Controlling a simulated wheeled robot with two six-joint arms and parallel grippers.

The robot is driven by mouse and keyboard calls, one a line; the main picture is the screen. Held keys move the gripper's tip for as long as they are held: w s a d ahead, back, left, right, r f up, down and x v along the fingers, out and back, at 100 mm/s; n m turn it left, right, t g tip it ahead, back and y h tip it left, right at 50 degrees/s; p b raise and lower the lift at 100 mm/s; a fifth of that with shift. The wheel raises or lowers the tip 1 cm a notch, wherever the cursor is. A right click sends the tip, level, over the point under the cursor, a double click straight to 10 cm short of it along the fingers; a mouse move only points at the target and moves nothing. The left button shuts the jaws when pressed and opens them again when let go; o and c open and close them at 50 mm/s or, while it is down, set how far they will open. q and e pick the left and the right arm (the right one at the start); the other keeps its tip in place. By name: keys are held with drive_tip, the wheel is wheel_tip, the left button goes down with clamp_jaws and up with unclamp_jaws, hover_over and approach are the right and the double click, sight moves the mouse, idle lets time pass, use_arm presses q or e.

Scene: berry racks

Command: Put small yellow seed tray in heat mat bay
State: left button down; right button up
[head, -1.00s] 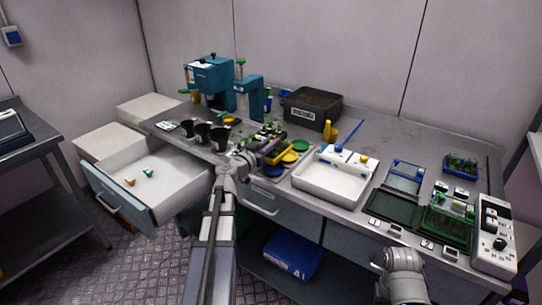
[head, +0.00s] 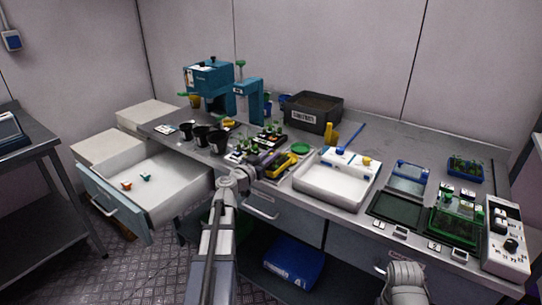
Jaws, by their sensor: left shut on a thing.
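My left gripper (head: 268,163) is over the front middle of the bench, shut on the small yellow seed tray (head: 287,162), which it holds above the bench by the white basin. The jaws and arm hide part of the tray. Flat dark panels that look like the heat mat bays are at the right front: one is bare (head: 397,208), and the one beside it holds a green tray with a clear cover (head: 455,222). My right arm shows at the lower right; its jaws are not seen.
A white basin (head: 335,200) stands between the held tray and the dark panels. A clear blue-framed cover (head: 409,177), a blue seedling tray (head: 465,170) and a white control box (head: 506,240) are at the right. Black pots (head: 218,142) and an open drawer (head: 120,205) are left.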

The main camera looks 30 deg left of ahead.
use_arm(q)
drive_tip(key=c, duration=0.8)
unclamp_jaws()
